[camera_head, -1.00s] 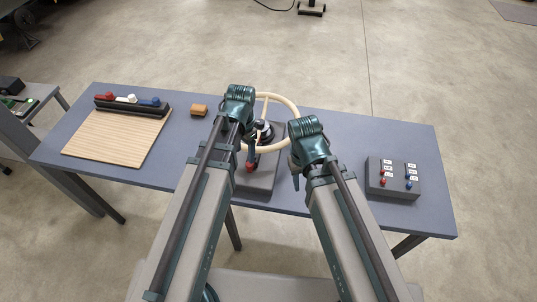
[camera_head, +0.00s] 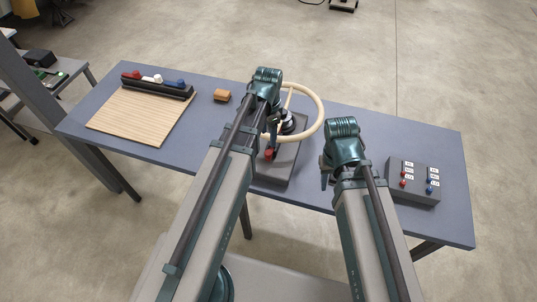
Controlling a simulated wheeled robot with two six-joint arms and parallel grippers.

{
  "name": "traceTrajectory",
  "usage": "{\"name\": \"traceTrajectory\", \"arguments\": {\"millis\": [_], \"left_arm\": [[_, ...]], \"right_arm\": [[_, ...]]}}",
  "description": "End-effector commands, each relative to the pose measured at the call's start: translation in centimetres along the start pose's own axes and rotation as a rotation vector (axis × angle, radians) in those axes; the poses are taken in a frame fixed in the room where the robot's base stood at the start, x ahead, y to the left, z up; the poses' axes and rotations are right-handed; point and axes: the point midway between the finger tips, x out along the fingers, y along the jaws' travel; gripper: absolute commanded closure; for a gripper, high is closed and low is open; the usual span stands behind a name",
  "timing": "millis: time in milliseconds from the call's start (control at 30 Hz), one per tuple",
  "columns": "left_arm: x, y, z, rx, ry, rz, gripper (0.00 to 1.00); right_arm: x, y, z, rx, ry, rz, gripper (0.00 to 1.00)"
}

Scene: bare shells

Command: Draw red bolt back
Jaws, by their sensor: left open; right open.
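Several red-tipped parts show, and I cannot tell for sure which is the bolt. A red knob (camera_head: 136,75) sits at the left end of a black rail (camera_head: 158,86), beside a white knob (camera_head: 152,80) and a blue knob. Another red knob (camera_head: 268,154) stands on the dark base (camera_head: 278,169) below the cream wheel (camera_head: 321,108). My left gripper (camera_head: 272,134) is open, pointing down just behind that second knob; its fingertips are small and contact is unclear. My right gripper (camera_head: 326,176) is open and empty, right of the dark base.
A wooden board (camera_head: 145,117) lies in front of the rail. A small orange-brown block (camera_head: 222,96) is right of it. A dark box (camera_head: 414,187) with red and blue levers stands at the right.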

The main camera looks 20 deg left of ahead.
Motion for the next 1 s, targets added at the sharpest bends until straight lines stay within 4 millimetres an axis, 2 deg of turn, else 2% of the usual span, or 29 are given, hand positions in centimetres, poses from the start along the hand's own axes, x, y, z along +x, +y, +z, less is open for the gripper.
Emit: {"name": "traceTrajectory", "arguments": {"millis": [33,533,700,1000], "left_arm": [[1.5,0.0,0.0,0.000,0.000,0.000,0.33],[8.4,0.0,0.0,0.000,0.000,0.000,0.33],[9.4,0.0,0.0,0.000,0.000,0.000,0.33],[9.3,0.0,0.0,0.000,0.000,0.000,0.33]], "right_arm": [[1.5,-0.1,-0.1,-0.002,0.000,0.000,0.57],[8.3,-0.8,-0.5,-0.006,0.000,0.001,0.57],[9.3,-0.9,-0.5,-0.005,0.000,0.001,0.57],[9.3,-0.9,-0.5,-0.005,0.000,0.001,0.57]]}}
